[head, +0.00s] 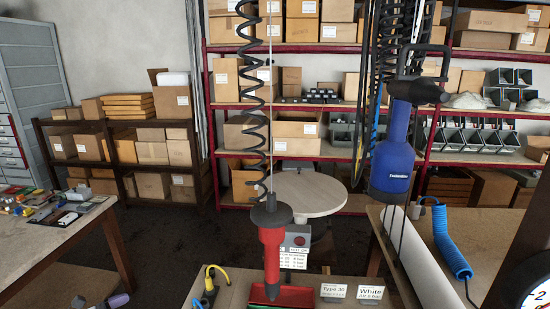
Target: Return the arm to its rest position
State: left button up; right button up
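Neither of my grippers can be made out in the head view. A small grey and lavender piece (112,301) shows at the bottom left edge; I cannot tell whether it is part of my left arm. No arm of mine is clearly visible, so its pose and anything held are hidden.
A red tool (271,250) hangs on a black coiled cord above the front bench (235,287). A blue cylinder (393,150) hangs at right above a bench with a white roll (415,255) and blue hose (450,245). A cluttered table (50,235) stands left. Shelves line the back.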

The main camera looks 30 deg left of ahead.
pick_arm(q)
jog(key=s+d+f+m+g+y+b, duration=0.2)
jog(key=s+d+f+m+g+b, duration=0.3)
jog(key=d+f+m, duration=0.7)
jog(key=s+d+f+m+g+y+b, duration=0.2)
jog(key=s+d+f+m+g+b, duration=0.3)
jog(key=d+m, duration=0.75)
jog(key=s+d+f+m+g+y+b, duration=0.3)
jog(key=s+d+f+m+b, duration=0.45)
jog(key=d, duration=0.95)
pick_arm(e)
jog(key=s+f+p+x, duration=0.1)
jog(key=s+x, duration=0.2)
jog(key=x, duration=1.3)
pick_arm(q)
notch_tip(320, 180, up, 36)
jog(key=p, duration=3.8)
jog(key=shift+w+a, duration=0.15)
jog(key=shift+w, duration=0.05)
pick_arm(e)
notch_tip(320, 180, up, 38)
jog(key=shift+a, duration=0.15)
pick_arm(q)
jog(key=shift+f, duration=0.1)
pick_arm(e)
jog(key=shift+s, duration=0.1)
